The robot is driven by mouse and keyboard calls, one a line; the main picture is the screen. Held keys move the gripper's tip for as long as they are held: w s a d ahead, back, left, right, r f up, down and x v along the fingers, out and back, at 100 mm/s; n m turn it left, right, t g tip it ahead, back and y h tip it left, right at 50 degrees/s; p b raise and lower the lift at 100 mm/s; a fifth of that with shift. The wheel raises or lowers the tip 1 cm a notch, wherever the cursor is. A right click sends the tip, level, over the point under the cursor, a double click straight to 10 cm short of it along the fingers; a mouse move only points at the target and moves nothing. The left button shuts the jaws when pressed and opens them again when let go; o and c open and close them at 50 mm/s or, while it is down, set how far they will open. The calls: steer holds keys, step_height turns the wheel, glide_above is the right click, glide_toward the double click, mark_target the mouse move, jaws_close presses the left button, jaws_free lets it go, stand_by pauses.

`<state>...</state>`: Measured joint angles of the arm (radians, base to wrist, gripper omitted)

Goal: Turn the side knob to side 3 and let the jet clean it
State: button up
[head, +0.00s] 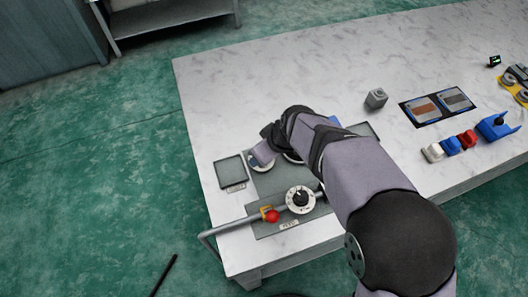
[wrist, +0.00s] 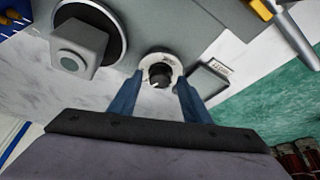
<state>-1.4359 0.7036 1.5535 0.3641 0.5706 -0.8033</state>
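A small black knob (wrist: 160,74) on a white round dial (wrist: 150,57) sits between my fingertips in the wrist view. In the head view the same white dial (head: 262,166) is partly covered by my gripper. My gripper (wrist: 159,82) is open, its two blue fingers on either side of the knob with gaps showing. I cannot tell how far down they reach. A grey block (wrist: 78,46) stands on a dark round disc (wrist: 118,25) to the left in the wrist view. My arm largely hides that area in the head view. The dial's markings are too small to read.
Another black knob on a white dial (head: 300,199) sits at the table's front, near a red ball (head: 272,216) and a grey rail (head: 235,226). A grey square plate (head: 230,171) lies left of my gripper. Several coloured parts (head: 451,146) stand at the right.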

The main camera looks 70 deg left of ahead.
stand_by(0.3)
steer(key=b+v, duration=0.1)
steer(key=v, duration=0.6)
steer(key=shift+w+d+r, duration=0.1)
steer(key=shift+r, duration=0.05)
